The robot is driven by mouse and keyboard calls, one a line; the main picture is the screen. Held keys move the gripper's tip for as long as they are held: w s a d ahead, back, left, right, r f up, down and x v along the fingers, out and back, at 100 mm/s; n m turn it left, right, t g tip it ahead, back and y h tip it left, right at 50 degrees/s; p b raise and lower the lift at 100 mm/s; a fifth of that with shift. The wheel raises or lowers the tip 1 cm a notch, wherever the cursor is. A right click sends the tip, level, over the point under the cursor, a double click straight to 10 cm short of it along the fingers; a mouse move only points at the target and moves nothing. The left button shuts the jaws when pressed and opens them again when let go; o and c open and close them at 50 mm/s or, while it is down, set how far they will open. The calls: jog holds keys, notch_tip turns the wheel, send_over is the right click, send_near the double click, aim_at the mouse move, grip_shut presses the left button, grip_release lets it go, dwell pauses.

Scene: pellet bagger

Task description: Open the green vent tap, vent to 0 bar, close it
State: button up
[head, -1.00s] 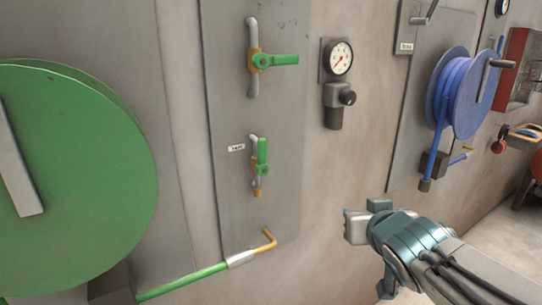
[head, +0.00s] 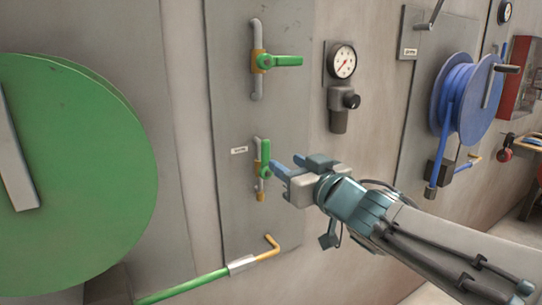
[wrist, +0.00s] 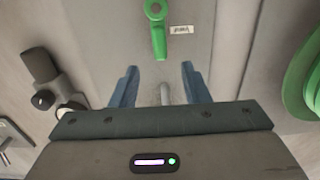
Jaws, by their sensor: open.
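The green vent tap (head: 265,158) is on the grey wall panel, with its lever in line with its vertical pipe. A small label (head: 239,150) is beside it. In the wrist view the green lever (wrist: 158,38) lies beyond the fingertips, between their lines. My gripper (head: 276,171) is open and empty, just right of the tap's lower part, apart from the lever as far as I can tell. The pressure gauge (head: 342,62) is up and to the right; its needle reading is too small to tell.
Another green tap (head: 278,61) with a sideways lever sits above. A dark regulator (head: 340,101) hangs under the gauge. A large green reel (head: 75,175) is on the left, with a green hose (head: 190,285) below. A blue hose reel (head: 468,98) is on the right.

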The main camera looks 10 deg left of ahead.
aim_at(267, 150)
jog(key=x, duration=0.7)
jog(key=shift+w+a+b, duration=0.25)
jog(key=shift+w+b, duration=0.05)
jog(key=shift+w, duration=0.05)
jog(key=shift+c, duration=0.3)
grip_shut()
